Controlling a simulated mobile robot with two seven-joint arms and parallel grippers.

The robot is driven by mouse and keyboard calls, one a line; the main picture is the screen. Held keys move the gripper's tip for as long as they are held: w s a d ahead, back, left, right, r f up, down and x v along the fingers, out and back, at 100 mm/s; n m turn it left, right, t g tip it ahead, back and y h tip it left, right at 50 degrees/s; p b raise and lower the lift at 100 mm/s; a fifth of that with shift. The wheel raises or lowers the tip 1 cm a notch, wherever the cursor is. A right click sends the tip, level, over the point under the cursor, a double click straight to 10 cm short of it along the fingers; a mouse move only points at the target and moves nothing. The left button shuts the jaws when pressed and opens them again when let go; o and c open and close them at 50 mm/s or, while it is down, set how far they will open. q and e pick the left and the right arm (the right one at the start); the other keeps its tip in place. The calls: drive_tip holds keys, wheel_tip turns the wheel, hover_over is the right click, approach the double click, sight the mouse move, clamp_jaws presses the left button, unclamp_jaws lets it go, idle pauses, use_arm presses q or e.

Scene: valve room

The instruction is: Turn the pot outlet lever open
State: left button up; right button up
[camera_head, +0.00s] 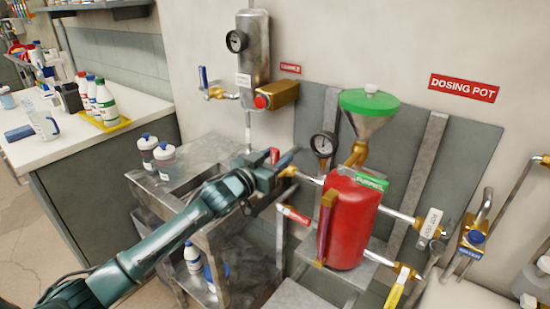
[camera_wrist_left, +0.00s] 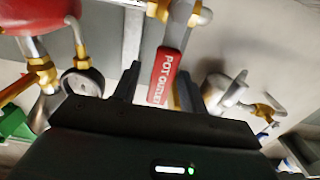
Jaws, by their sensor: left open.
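The red pot outlet lever, labelled "POT OUTLET" (camera_wrist_left: 165,76), shows in the left wrist view between my fingers, below a brass fitting. In the head view a small red piece (camera_head: 275,155) shows at the gripper, beside the brass valve on the pipe left of the red pot (camera_head: 350,220). My left gripper (camera_head: 284,163) is open with its fingers on either side of the lever. I cannot tell whether they touch it. The gripper hides part of the valve. My right gripper is not in view.
A green funnel (camera_head: 369,103) and a gauge (camera_head: 323,145) sit above the pot. Pipes and a white-tagged valve (camera_head: 430,223) are at its right. A metal cart (camera_head: 190,158) with bottles stands left, under my arm. A yellow lever (camera_head: 396,290) is low at right.

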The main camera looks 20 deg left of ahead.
use_arm(q)
drive_tip(key=shift+c, duration=0.2)
clamp_jaws()
idle(0.4)
